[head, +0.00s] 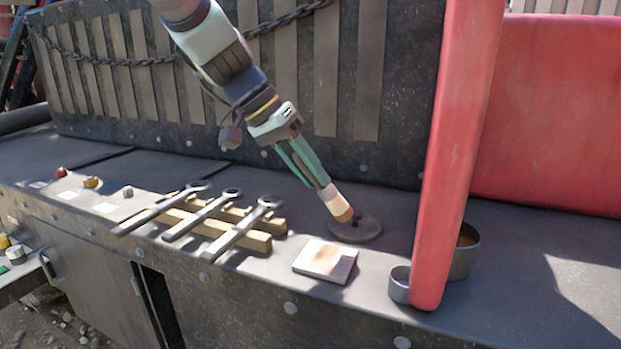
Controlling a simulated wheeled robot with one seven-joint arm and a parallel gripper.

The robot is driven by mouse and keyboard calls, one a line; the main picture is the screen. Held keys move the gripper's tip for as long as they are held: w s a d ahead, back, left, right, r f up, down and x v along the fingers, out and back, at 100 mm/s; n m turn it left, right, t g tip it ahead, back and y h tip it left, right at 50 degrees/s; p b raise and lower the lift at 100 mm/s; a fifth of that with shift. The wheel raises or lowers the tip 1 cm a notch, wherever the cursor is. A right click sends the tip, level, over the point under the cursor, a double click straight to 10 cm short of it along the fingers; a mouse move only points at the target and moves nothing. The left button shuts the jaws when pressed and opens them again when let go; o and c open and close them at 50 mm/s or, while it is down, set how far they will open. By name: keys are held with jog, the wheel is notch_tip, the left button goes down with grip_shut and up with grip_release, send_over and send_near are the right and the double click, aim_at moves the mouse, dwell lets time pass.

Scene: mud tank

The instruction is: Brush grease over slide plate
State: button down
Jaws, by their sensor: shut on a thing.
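My gripper (312,180) reaches down from the upper left and is shut on a brush (332,199) with a pale band and a brown lower end. The brush is tilted, its lower end at a round grey-brown disc (352,233) on the dark ledge. I cannot tell whether the bristles touch the disc or hover just above it. A square pale plate (325,262) with a brownish smear lies flat just in front of the disc. Which of these is the slide plate is not certain from this view. No tub of grease shows clearly.
Several wrenches (205,215) lie across wooden strips on the left. A red post (455,150) stands close on the right, partly hiding a larger metal can (466,252) and a smaller one (399,285). A slatted dark wall (290,90) with a chain rises behind.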

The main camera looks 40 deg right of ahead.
jog(key=shift+r, duration=1.5)
